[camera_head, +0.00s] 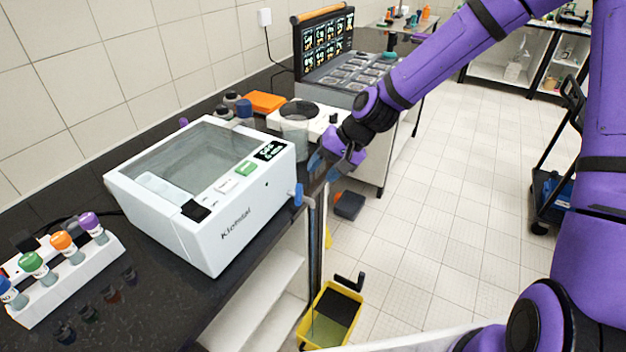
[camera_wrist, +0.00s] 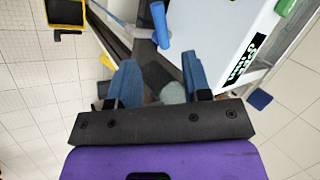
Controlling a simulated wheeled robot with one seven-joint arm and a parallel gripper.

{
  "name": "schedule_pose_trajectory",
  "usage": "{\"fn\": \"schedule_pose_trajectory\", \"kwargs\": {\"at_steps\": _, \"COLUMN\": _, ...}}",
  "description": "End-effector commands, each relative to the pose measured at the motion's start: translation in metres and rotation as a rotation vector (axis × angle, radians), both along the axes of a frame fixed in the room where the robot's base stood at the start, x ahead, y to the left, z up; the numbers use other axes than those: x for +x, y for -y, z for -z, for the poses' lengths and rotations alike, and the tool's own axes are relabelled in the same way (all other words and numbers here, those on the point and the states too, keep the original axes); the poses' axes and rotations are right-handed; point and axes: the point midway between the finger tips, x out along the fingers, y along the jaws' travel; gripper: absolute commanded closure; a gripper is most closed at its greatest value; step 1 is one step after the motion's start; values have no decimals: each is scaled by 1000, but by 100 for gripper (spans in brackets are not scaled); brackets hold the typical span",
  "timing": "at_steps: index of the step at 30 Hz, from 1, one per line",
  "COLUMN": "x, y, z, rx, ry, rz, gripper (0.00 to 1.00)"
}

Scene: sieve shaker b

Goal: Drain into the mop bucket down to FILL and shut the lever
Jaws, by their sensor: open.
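The white Klohstal water bath (camera_head: 228,222) stands on the dark counter under a clear lid. A short blue lever (camera_head: 298,195) sits at its right front corner, above a grey pipe going down. The lever also shows in the wrist view (camera_wrist: 160,26), ahead of the fingertips. I cannot tell its valve position. The yellow mop bucket (camera_head: 347,290) stands on the floor below, with greenish liquid inside; a FILL mark is not readable. It shows at the upper left of the wrist view (camera_wrist: 67,31). My gripper (camera_head: 323,167) is open and empty, apart from the lever, above and right of it.
A rack of capped bottles (camera_head: 62,268) is at the left. A dark trolley (camera_head: 552,190) is at the right.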

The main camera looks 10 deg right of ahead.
Motion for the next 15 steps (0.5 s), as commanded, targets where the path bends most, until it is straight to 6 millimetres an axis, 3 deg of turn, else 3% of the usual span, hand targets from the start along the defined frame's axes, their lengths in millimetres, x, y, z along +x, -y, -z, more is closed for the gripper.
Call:
{"fn": "schedule_pose_trajectory", "kwargs": {"at_steps": 6, "x": -1, "y": 10, "z": -15, "rx": 0, "ry": 1, "rz": 2, "gripper": 56}}
{"fn": "schedule_pose_trajectory", "kwargs": {"at_steps": 15, "x": -2, "y": 11, "z": -17, "rx": 0, "ry": -1, "rz": -1, "gripper": 56}}
